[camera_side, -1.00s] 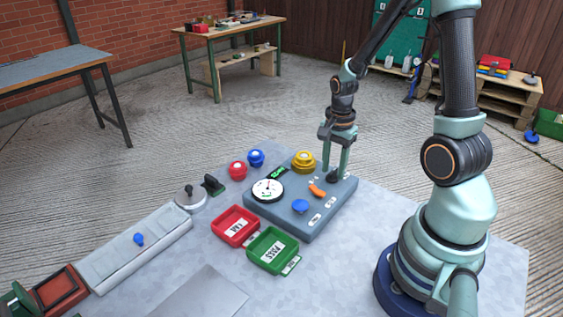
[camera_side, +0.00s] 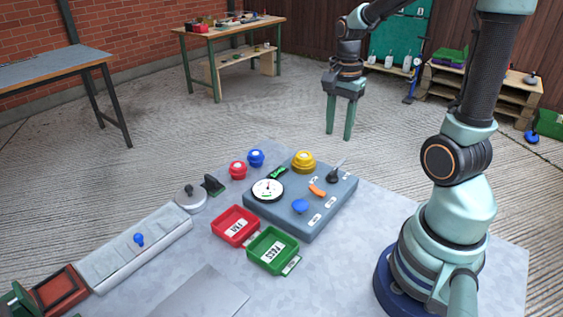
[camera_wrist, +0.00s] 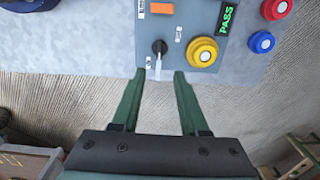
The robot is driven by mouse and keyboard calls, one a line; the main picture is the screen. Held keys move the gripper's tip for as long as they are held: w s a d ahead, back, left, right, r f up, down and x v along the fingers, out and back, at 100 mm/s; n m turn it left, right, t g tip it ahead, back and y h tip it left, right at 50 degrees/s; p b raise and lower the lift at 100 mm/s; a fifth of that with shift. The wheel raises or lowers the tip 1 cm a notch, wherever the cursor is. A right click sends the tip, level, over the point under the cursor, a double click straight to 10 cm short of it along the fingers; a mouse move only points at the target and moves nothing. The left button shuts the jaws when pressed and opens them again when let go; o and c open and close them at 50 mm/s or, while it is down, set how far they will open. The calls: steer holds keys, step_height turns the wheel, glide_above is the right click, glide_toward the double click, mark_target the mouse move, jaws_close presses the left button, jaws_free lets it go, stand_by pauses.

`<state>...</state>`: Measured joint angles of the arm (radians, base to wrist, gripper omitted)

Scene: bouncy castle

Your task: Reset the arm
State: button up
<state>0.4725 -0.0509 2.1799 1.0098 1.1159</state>
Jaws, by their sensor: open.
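My gripper (camera_side: 339,135) is open and empty, raised above and behind the far right corner of the grey control box (camera_side: 330,217). Its two green fingers point down, and they also show apart in the wrist view (camera_wrist: 158,76). On the box are a black lever with a light handle (camera_side: 337,170), an orange switch (camera_side: 317,190), a blue knob (camera_side: 300,206), a round white dial (camera_side: 267,189) and a yellow button (camera_side: 303,161). A small green display reads PASS in the wrist view (camera_wrist: 227,18).
A red tray (camera_side: 236,225) and a green tray (camera_side: 272,250) sit before the box. A red button (camera_side: 238,169) and a blue button (camera_side: 256,157) stand beside it. A long grey fixture (camera_side: 134,255) lies at the left. Space around the raised gripper is free.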

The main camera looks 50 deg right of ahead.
steer(key=shift+r, duration=0.3)
steer(key=a+r+n+t, duration=0.2)
steer(key=a+r+n, duration=0.1)
steer(key=a+n, duration=0.4)
steer(key=a+r+n+t, duration=0.3)
steer(key=a+n, duration=0.4)
steer(key=n, duration=0.4)
steer(key=shift+a+r+t, duration=0.3)
steer(key=shift+r, duration=0.45)
